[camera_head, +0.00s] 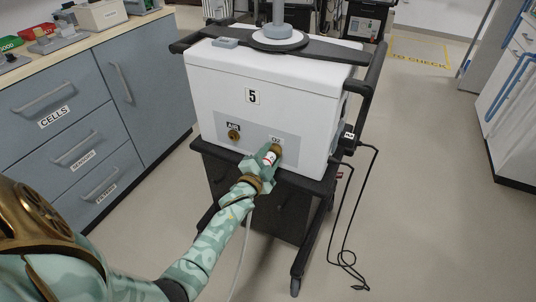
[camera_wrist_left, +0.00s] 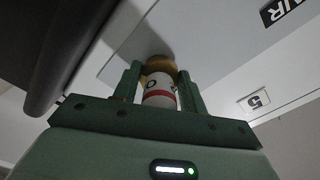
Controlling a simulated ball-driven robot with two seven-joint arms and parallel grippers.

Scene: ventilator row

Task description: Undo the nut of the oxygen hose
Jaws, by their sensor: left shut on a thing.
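The nut of the oxygen hose (camera_wrist_left: 160,96) is white with a red band and sits against a brass fitting (camera_wrist_left: 158,68) on the ventilator's panel. My left gripper (camera_head: 268,156) is shut on the nut at the O2 port, with one finger on each side of it, as the left wrist view also shows (camera_wrist_left: 158,90). In the head view the nut (camera_head: 268,158) is partly hidden by the fingers. A pale hose (camera_head: 243,245) hangs down below my left gripper. The white ventilator (camera_head: 215,82) is marked 5. My right gripper is out of view.
The brass AIR port (camera_head: 233,134) is left of the O2 port. The ventilator stands on a black wheeled cart (camera_head: 368,80). A black cable (camera_head: 345,235) loops to the floor at right. Blue-grey drawers (camera_head: 62,140) stand at left. The floor (camera_head: 430,190) at right is clear.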

